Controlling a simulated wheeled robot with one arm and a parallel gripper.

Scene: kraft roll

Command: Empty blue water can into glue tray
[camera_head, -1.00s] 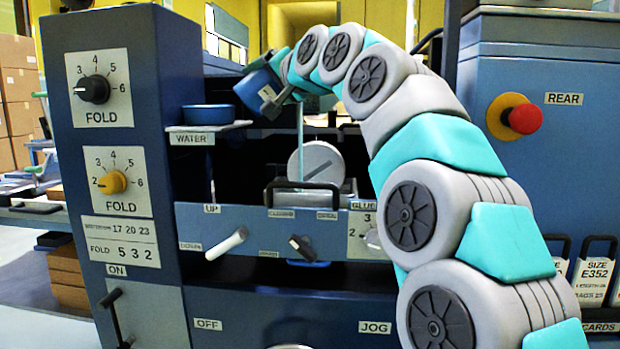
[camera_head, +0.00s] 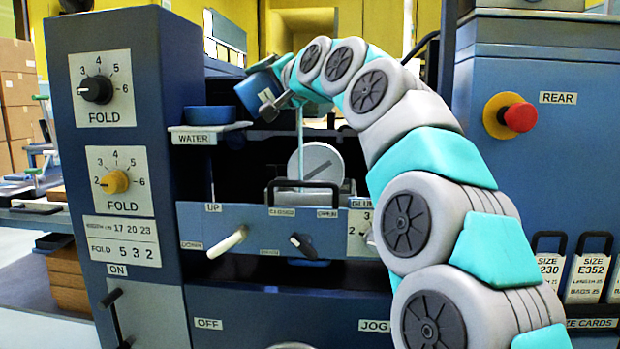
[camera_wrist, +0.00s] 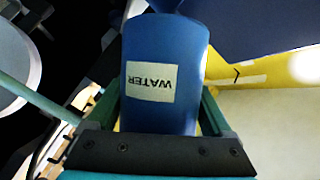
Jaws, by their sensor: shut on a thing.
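The blue water can (camera_head: 258,91) is tilted in the air above the machine, right of the shelf marked WATER (camera_head: 210,127). In the wrist view the can (camera_wrist: 165,50) fills the middle, with its WATER label upside down. My gripper (camera_head: 274,98) is shut on the can, and its teal fingers (camera_wrist: 160,112) lie along both sides of it. The pale glue tray (camera_head: 318,200) sits low behind the front panel, partly hidden by a black handle. A thin pale vertical line (camera_head: 300,145) runs below my gripper towards the tray; I cannot tell if it is water.
A blue round dish (camera_head: 209,119) stands on the WATER shelf. A grey disc (camera_head: 316,163) stands above the tray. The panel carries a white lever (camera_head: 228,241) and a dark knob (camera_head: 302,244). A red button (camera_head: 518,117) is at the right.

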